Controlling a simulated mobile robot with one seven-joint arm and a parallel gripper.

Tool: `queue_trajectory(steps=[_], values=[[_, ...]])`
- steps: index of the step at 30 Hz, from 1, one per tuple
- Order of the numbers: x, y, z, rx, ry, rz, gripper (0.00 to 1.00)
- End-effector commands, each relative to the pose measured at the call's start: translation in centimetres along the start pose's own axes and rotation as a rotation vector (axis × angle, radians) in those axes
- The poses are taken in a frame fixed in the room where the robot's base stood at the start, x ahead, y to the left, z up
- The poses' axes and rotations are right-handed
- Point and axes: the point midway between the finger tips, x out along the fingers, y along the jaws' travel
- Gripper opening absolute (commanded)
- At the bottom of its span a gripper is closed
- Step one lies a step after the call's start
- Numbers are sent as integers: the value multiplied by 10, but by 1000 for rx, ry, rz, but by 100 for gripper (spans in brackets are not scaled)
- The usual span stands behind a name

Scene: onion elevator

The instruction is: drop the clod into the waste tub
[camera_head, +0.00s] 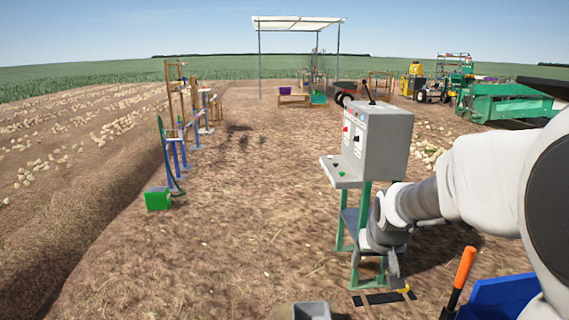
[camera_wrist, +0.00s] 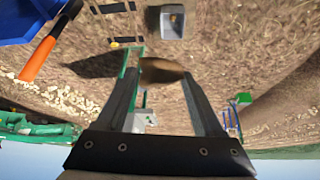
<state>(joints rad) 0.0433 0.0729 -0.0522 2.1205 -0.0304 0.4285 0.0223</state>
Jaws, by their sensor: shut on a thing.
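In the wrist view, my gripper (camera_wrist: 160,85) is shut on a brown clod (camera_wrist: 161,70), held between the fingertips above the ground. In the head view my gripper (camera_head: 396,278) hangs at lower right, in front of the green-legged stand. I cannot clearly make out the clod there. A small grey tub (camera_wrist: 172,22), which may be the waste tub, shows beyond the fingertips at the top of the wrist view, apart from the clod. Its rim also shows at the bottom edge of the head view (camera_head: 312,310), left of my gripper. Something small lies inside it.
A grey control box (camera_head: 384,140) on green legs stands close behind my gripper. A blue bin (camera_head: 500,296) and an orange-handled tool (camera_head: 464,268) are at lower right. A green box (camera_head: 158,199) sits far left. The ground in the middle is open.

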Motion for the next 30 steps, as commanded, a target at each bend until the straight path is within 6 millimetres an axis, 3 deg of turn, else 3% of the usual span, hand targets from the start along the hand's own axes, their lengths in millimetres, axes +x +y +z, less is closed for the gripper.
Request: queue_trajectory(steps=[6, 10, 25, 30], values=[[36, -32, 25, -52, -8, -38, 0], [48, -42, 37, -68, -3, -55, 0], [58, -48, 46, -76, 2, -64, 0], [83, -49, 67, -75, -7, -66, 0]])
